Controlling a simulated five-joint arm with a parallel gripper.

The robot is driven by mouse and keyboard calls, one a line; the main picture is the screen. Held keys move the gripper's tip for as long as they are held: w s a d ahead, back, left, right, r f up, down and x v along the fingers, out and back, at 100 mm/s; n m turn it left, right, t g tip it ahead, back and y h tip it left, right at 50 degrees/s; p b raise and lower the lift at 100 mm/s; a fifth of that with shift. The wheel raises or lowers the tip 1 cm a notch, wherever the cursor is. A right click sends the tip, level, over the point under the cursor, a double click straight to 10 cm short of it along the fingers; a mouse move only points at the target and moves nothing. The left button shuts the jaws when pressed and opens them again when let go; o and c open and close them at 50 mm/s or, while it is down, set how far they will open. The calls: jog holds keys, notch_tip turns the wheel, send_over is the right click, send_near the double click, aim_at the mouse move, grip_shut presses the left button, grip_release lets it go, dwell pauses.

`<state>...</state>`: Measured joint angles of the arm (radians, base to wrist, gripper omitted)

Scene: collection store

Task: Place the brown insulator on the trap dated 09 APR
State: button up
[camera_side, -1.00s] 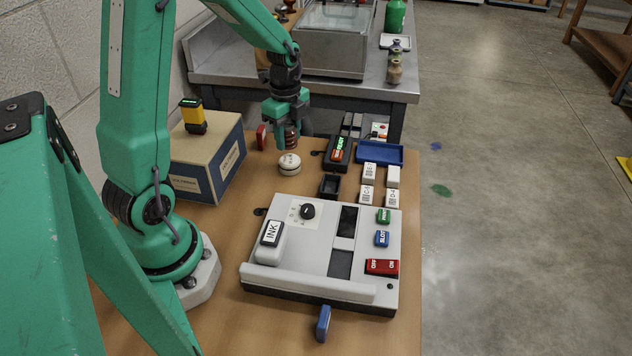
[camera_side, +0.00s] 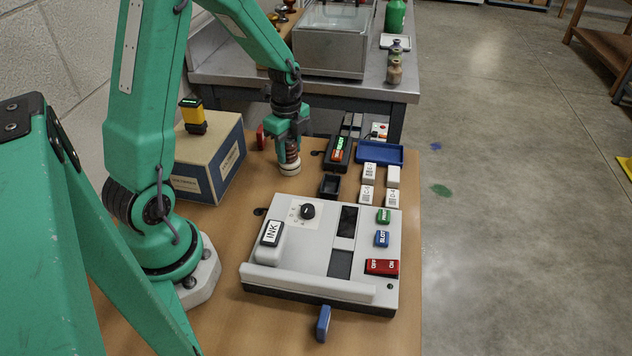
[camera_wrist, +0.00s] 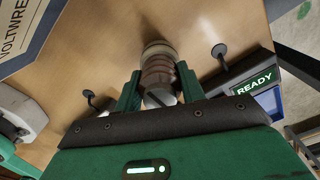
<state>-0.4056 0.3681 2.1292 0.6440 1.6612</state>
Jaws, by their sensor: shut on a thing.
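My gripper (camera_side: 287,134) is shut on the brown ribbed insulator (camera_side: 292,152), which it holds upright with the ribs hanging below the fingers. In the wrist view the insulator (camera_wrist: 158,72) sits between the two green fingers (camera_wrist: 158,92). A small round cream-white piece (camera_side: 289,170) stands on the table directly under the insulator. Its pale rim (camera_wrist: 158,46) shows past the insulator's end in the wrist view. The two look in line and touching or nearly so; I cannot tell which. I can read no 09 APR date on anything.
A grey machine (camera_side: 320,250) with an INK block (camera_side: 269,240) fills the front table. A blue-and-tan box (camera_side: 208,158) stands left, a black READY unit (camera_side: 339,153) right. A blue tray (camera_side: 380,153) and several white labelled blocks (camera_side: 367,195) lie beyond. Bare wood surrounds the cream piece.

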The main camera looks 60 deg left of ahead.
jog(key=shift+f, duration=0.1)
jog(key=o, duration=1)
jog(key=shift+o, duration=0.2)
jog(key=shift+r, duration=0.2)
notch_tip(320, 180, up, 12)
jog(key=shift+f, duration=0.1)
jog(key=s+d+r+n+t, duration=0.2)
jog(key=s+d+r+n, duration=0.2)
jog(key=s+d+n, duration=0.2)
jog(key=s+d+r+n+t, duration=0.3)
jog(key=s+d+n, duration=0.3)
jog(key=d+n, duration=0.2)
jog(key=shift+d+r+t, duration=0.3)
jog(key=shift+d+r, duration=0.15)
jog(key=shift+r, duration=0.45)
